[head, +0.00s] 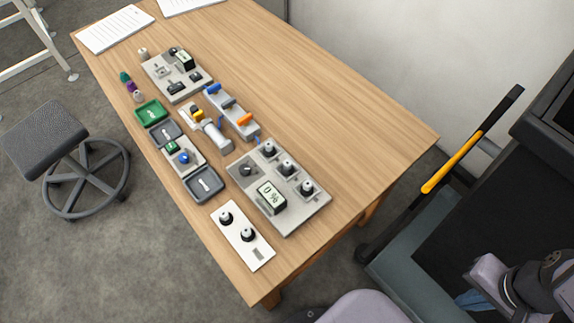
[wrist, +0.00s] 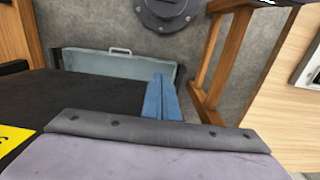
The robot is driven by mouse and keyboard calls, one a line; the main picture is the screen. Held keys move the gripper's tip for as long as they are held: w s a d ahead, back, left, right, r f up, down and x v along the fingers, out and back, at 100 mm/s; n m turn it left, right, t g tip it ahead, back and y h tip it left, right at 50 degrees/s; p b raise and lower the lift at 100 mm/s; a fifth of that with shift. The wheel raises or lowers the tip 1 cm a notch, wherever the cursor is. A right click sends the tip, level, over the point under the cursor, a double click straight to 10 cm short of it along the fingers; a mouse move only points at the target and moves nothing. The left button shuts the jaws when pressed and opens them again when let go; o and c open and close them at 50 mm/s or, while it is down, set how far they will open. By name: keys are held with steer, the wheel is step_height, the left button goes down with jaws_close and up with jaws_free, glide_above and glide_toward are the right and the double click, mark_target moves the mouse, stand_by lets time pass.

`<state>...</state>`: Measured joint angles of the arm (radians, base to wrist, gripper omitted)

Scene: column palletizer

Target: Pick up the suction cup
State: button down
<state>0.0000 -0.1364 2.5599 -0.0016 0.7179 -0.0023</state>
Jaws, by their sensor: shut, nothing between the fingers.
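I cannot tell for certain which item is the suction cup. Small black-and-white round pieces that could be cups stand on a white plate (head: 258,255) at the table's near end. Similar pieces stand on the grey panel (head: 296,219) with a 0 % display. My gripper's blue fingers (wrist: 162,88) are together and empty in the wrist view, over the dark base area and away from the table top. In the head view my gripper (head: 473,300) is at the lower right, well apart from the table items, and partly hidden by my arm.
The wooden table (head: 330,110) has free room along its right side. Green (head: 151,112) and grey (head: 205,184) trays, a grey rack (head: 232,113) and another grey panel (head: 177,75) crowd its left side. A stool (head: 62,140) stands left; a yellow-handled bar (head: 455,165) rises right.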

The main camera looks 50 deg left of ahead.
steer(key=c, duration=2.5)
jaws_free()
steer(key=o, duration=0.9)
steer(key=shift+o, duration=0.2)
